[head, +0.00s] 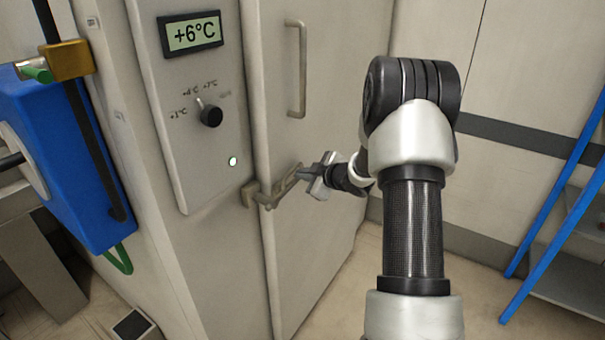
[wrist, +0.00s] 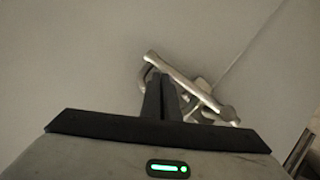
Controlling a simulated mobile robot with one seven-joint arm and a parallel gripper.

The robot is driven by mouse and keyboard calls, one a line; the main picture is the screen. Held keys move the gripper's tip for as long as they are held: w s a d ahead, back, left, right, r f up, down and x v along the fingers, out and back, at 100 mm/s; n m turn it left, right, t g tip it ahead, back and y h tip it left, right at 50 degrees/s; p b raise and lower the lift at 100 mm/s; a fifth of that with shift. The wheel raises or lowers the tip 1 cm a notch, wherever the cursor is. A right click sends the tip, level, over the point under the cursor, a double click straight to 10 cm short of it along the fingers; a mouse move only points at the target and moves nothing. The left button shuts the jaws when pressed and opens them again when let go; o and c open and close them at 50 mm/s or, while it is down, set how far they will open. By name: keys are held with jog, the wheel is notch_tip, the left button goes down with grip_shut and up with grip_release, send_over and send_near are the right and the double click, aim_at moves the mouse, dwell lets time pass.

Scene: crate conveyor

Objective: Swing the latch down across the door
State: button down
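The latch (head: 279,190) is a metal bar by the edge of the pale cabinet door (head: 318,235). It runs from a bracket on the frame (head: 250,194) up and right across the door edge. My gripper (head: 309,174) is at the latch's right end, in front of the door. In the wrist view the latch (wrist: 190,85) slants across the top of my dark fingers (wrist: 160,82). The fingers are close together, with their tips at or touching the bar. I see no bar between them. The tips' exact contact is partly hidden.
A vertical door handle (head: 301,70) is above the latch. Left of the door is a panel with a dial (head: 211,116) and a +6°C display (head: 190,33). A blue box (head: 62,160) is at far left. A blue-framed rack (head: 560,240) stands at right.

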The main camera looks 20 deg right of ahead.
jog(key=shift+w+d+f+b, duration=0.1)
jog(key=shift+f+b, duration=0.1)
jog(key=shift+f, duration=0.2)
jog(key=shift+w+d+f+b, duration=0.1)
jog(key=shift+f+b, duration=0.05)
jog(key=shift+f, duration=0.25)
jog(key=shift+s+d+f, duration=0.1)
jog(key=shift+s+f, duration=0.05)
jog(key=shift+d, duration=0.1)
